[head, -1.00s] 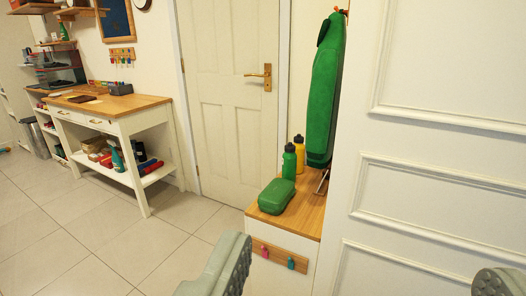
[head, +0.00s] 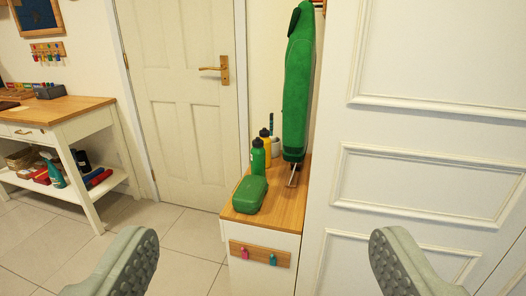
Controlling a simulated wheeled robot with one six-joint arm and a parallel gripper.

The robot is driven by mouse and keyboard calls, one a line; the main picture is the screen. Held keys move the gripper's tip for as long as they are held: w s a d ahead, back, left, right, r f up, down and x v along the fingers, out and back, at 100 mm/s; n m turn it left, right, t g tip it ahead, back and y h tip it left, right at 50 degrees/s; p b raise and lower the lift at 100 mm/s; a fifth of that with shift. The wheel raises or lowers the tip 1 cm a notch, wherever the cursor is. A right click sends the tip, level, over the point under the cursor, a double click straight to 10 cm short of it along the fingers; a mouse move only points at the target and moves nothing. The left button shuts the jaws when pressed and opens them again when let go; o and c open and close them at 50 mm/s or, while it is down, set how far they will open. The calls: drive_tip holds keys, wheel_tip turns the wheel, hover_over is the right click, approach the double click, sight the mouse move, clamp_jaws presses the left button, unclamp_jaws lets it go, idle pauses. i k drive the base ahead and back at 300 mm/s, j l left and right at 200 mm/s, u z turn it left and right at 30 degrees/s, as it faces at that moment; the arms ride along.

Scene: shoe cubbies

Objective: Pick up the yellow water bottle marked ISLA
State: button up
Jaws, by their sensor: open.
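A yellow water bottle (head: 267,147) with a black cap stands upright at the back of the wooden top of a low cabinet. It is partly hidden behind a green bottle (head: 257,160) with a dark cap. No ISLA marking can be read on it from here. My gripper (head: 258,262) is open and empty, its two grey padded fingers wide apart at the bottom of the view. It is well in front of the cabinet and apart from the bottles.
A green case (head: 250,194) lies in front of the bottles. The cabinet's wooden top (head: 285,212) is bare at front right. A white panelled wall (head: 420,150) bounds the right; a workbench (head: 60,108) stands left. Open floor lies at lower left.

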sight(264, 134)
drive_tip(key=i+j+u, duration=0.25)
drive_tip(key=u, duration=0.15)
drive_tip(key=i+j+u, duration=0.15)
drive_tip(key=i+u, duration=0.95)
drive_tip(key=i, duration=0.4)
drive_tip(key=i+z, duration=0.45)
drive_tip(key=i+j+z, duration=0.15)
drive_tip(key=i+z, duration=0.35)
drive_tip(key=i+l+z, duration=0.15)
drive_tip(key=z, duration=0.3)
drive_tip(key=i+z, duration=0.6)
drive_tip(key=z, duration=0.25)
